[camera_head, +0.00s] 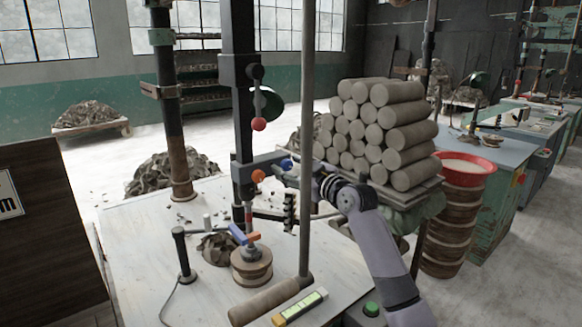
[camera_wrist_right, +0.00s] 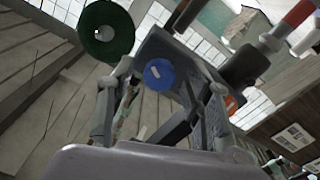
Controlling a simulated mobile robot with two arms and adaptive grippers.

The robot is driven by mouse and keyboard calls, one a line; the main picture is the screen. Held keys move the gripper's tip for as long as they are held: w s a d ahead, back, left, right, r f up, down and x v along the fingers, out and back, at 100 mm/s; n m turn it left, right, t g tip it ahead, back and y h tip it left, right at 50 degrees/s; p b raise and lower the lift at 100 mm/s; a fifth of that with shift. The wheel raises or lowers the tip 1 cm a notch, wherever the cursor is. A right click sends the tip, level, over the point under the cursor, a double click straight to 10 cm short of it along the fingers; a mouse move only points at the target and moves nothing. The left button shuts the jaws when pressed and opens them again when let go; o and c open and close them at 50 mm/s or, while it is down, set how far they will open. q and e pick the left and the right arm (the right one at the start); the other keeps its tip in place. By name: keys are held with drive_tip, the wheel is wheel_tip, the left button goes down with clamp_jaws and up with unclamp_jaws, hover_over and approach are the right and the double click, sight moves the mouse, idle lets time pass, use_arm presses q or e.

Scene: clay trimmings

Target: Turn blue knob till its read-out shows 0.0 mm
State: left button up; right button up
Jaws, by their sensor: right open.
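The blue knob (camera_head: 287,164) sits on the right end of the grey crossarm (camera_head: 265,164) on the dark upright column. In the right wrist view the blue knob (camera_wrist_right: 158,74) faces me as a round disc with a small pale mark, in front of a dark grey housing. My right gripper (camera_head: 289,192) is open beside the knob. In the wrist view its fingers (camera_wrist_right: 168,92) stand left and right of the knob, with nothing visibly gripped. I cannot tell whether they touch it. My left gripper is not in view.
An orange knob (camera_head: 258,176) is close by on the crossarm, and a red ball handle (camera_head: 259,124) hangs above. A thin grey pole (camera_head: 306,120) stands by my right gripper. Stacked clay rolls (camera_head: 385,130) are behind it. A round clay piece (camera_head: 251,267) is on the white table (camera_head: 140,240).

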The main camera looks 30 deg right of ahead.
clamp_jaws()
idle(0.6)
drive_tip(key=m+p, duration=0.3)
drive_tip(key=m, duration=0.1)
drive_tip(key=shift+r+m, duration=0.15)
drive_tip(key=shift+m, duration=0.15)
drive_tip(key=shift+m+p, duration=1.85)
drive_tip(key=shift+m, duration=0.75)
unclamp_jaws()
